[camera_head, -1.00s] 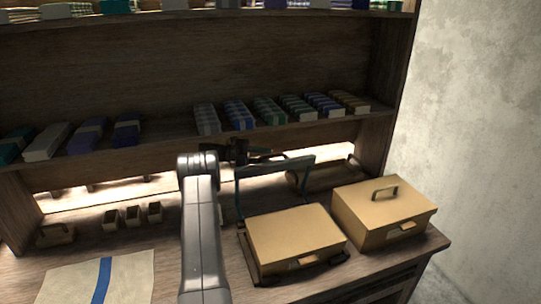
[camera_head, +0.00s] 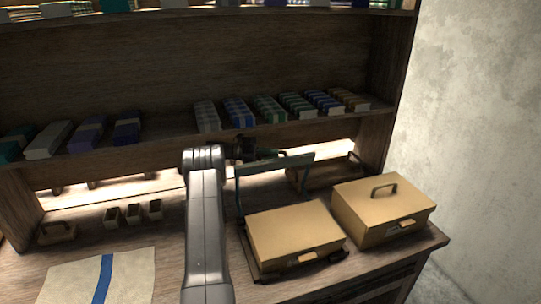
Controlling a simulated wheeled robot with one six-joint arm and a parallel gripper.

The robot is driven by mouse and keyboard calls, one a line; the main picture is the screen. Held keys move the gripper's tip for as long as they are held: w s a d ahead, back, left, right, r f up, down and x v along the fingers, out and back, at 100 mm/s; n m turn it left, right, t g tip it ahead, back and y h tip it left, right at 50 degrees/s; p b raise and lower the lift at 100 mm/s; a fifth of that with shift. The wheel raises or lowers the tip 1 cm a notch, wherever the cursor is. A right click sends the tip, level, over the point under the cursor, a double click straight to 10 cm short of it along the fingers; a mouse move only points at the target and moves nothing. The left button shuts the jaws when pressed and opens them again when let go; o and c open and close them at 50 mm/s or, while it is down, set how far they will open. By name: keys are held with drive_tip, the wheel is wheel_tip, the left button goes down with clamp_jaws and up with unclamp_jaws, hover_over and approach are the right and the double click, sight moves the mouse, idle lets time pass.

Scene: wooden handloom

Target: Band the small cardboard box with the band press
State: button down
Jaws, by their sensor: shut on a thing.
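A tan cardboard box (camera_head: 295,237) lies flat in the band press, on its dark base (camera_head: 335,260). The press has a raised blue-green frame (camera_head: 276,165) standing at the back of the box, with a side arm at the left. A second, taller tan box with a handle (camera_head: 383,208) stands just to the right. My gripper (camera_head: 268,153) is at the top bar of the press frame, shut on that bar as far as I can see. It is dark and small, partly hidden behind my arm.
A cloth with a blue stripe (camera_head: 104,283) lies at the front left. Small open boxes (camera_head: 133,213) stand behind it. A shelf (camera_head: 165,142) with folded cloth bundles (camera_head: 240,113) runs above the bench. The bench's right edge is close to the handled box.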

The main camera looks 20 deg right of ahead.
sight(277, 162)
drive_tip(key=s+m, duration=0.1)
drive_tip(key=s, duration=0.1)
drive_tip(key=s+m, duration=0.1)
drive_tip(key=s, duration=0.1)
drive_tip(key=s+r+m+t, duration=0.1)
drive_tip(key=s, duration=0.2)
drive_tip(key=shift+a+y, duration=0.25)
drive_tip(key=shift+y, duration=0.15)
drive_tip(key=s+f+m+t+b, duration=0.1)
drive_tip(key=s+f+m+b, duration=0.1)
drive_tip(key=s+b, duration=0.2)
drive_tip(key=s+f+m+t+b, duration=0.1)
drive_tip(key=s+f+m+b, duration=0.1)
drive_tip(key=s, duration=0.5)
drive_tip(key=s+a+f+m+t+y+b, duration=0.1)
drive_tip(key=s+f+m+t+b, duration=0.1)
drive_tip(key=b, duration=0.5)
drive_tip(key=shift+s+f+m, duration=0.25)
drive_tip(key=shift+s+f, duration=0.35)
drive_tip(key=shift+s, duration=0.35)
drive_tip(key=shift+s+f+m, duration=0.25)
drive_tip(key=shift+s+f, duration=0.35)
drive_tip(key=shift+s, duration=0.3)
drive_tip(key=shift+s+f+m+t+b, duration=0.4)
drive_tip(key=shift+s+f+b, duration=0.4)
drive_tip(key=shift+b, duration=0.5)
drive_tip(key=shift+f, duration=0.1)
